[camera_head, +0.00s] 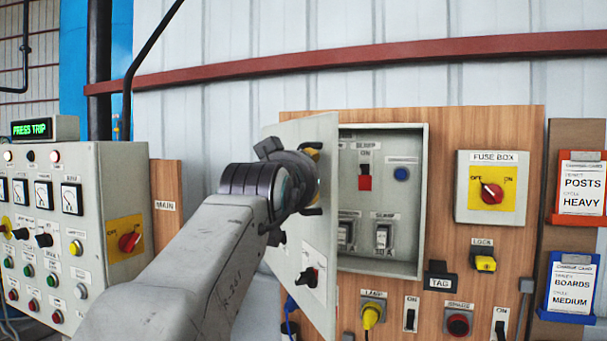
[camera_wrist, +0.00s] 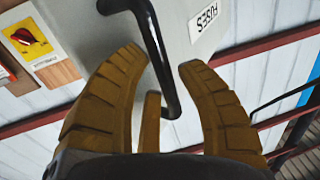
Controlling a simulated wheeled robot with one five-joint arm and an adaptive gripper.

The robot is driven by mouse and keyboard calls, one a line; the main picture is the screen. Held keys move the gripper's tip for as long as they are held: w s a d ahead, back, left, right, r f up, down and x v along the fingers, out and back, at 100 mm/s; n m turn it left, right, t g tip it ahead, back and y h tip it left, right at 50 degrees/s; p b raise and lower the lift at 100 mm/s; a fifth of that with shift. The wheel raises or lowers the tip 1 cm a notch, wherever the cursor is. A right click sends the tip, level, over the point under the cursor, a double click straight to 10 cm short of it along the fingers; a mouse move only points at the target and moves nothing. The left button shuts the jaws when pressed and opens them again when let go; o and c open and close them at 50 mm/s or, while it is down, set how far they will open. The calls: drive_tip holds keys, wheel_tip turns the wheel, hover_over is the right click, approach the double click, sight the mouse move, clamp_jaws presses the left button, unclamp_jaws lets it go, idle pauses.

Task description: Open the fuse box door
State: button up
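The fuse box door (camera_head: 318,235) is a light grey panel, swung outward on the left of the grey fuse box (camera_head: 422,200). The box interior is exposed, with a red-handled switch (camera_head: 365,182), a blue button (camera_head: 401,173) and two lower switches. My gripper (camera_head: 314,180) is at the door, partly hidden by my wrist. In the wrist view the door (camera_wrist: 185,35) bears a FUSES label and a black bar handle (camera_wrist: 160,55). The handle lies between the spread yellow-brown fingers of my gripper (camera_wrist: 162,63), with visible gaps beside it. Any contact is unclear.
A wooden board (camera_head: 480,135) carries the box, a yellow-plated rotary switch (camera_head: 491,192), a lock (camera_head: 484,258) and lower controls. A control console (camera_head: 95,200) stands left. Orange and blue card holders (camera_head: 569,310) hang right. A red rail (camera_head: 400,52) crosses the wall.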

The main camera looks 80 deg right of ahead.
clamp_jaws()
drive_tip(key=shift+w+a, duration=0.1)
idle(0.4)
